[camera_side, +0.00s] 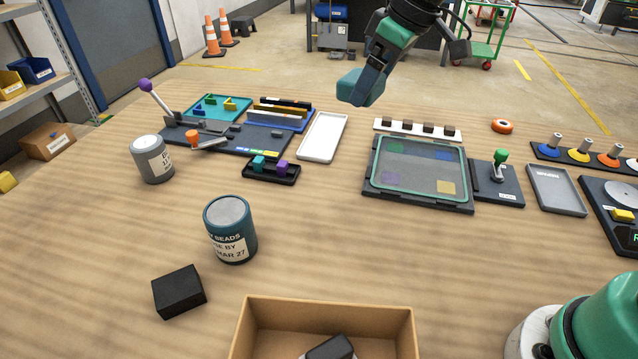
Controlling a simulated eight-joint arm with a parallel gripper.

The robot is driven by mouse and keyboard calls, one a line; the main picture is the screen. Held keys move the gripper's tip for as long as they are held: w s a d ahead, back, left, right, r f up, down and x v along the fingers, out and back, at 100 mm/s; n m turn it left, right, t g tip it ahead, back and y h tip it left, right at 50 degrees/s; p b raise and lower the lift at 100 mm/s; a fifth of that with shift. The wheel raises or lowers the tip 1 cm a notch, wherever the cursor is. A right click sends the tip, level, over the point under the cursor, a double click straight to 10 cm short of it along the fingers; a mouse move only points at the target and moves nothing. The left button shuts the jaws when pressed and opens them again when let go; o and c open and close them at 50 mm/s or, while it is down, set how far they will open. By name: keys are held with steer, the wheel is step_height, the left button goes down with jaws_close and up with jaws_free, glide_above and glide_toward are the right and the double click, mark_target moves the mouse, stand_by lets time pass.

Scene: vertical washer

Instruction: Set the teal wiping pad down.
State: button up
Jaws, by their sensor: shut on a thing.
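The teal wiping pad (352,86) is held in the air above the back of the table, upper middle of the side view. The pad is tilted and apart from the table. In the picture it appears above the white tray (323,137) and the framed glass panel (417,170), which shows coloured patches.
Two cans (230,229) (152,158), a black block (179,291) and a cardboard box (324,308) stand nearer the camera. A lever board (225,138) is at back left. A green-knobbed lever (500,165) is right of the panel.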

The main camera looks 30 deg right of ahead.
steer(key=s+a+n+y, duration=0.1)
steer(key=s+a+n, duration=0.25)
steer(key=a, duration=0.25)
glide_toward(334, 238)
steer(key=shift+m+g, duration=0.25)
steer(key=shift+g, duration=0.05)
steer(key=x, duration=0.6)
steer(key=shift+w+f, duration=0.15)
steer(key=shift+w, duration=0.2)
steer(key=shift+a, duration=0.1)
steer(key=o, duration=1.1)
steer(key=shift+f, duration=0.1)
